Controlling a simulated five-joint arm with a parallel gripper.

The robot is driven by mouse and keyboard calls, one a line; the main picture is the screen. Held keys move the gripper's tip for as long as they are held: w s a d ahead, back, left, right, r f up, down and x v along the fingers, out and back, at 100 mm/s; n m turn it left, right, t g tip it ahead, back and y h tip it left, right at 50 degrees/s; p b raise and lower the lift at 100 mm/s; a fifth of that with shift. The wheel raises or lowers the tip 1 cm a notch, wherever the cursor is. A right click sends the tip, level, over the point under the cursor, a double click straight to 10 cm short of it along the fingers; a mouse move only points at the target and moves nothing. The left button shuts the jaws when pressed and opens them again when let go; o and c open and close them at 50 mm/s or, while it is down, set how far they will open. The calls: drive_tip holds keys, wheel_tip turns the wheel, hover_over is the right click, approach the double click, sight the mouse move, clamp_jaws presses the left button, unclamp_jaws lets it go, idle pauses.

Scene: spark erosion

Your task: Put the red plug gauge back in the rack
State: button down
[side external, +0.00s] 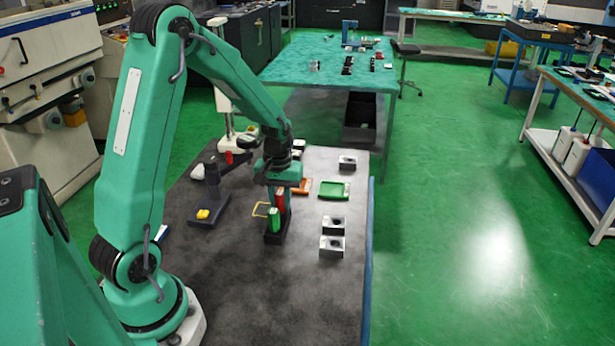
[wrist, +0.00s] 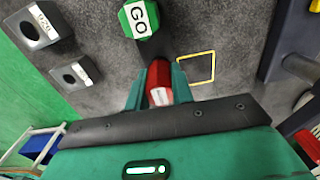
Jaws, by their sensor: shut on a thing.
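My gripper (side external: 280,188) is shut on the red plug gauge (side external: 280,202) and holds it upright. In the wrist view the red gauge (wrist: 158,78) sits between the two green fingers (wrist: 159,92). The dark rack (side external: 277,238) stands below on the bench and holds a green gauge (side external: 273,219), which shows in the wrist view as a green hexagonal head marked GO (wrist: 138,20). The red gauge is just behind the green one in the side view. Its lower end is hidden, so I cannot tell whether it is in the rack.
A yellow square outline (side external: 261,209) marks the bench beside the rack. Grey blocks with holes (side external: 332,246) stand to the right. A dark stand with a yellow piece (side external: 203,214) is left. The front bench is clear.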

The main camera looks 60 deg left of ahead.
drive_tip(key=shift+f, duration=0.25)
idle(0.3)
drive_tip(key=c, duration=1.1)
unclamp_jaws()
wheel_tip(320, 180, up, 7)
drive_tip(key=shift+r, duration=0.4)
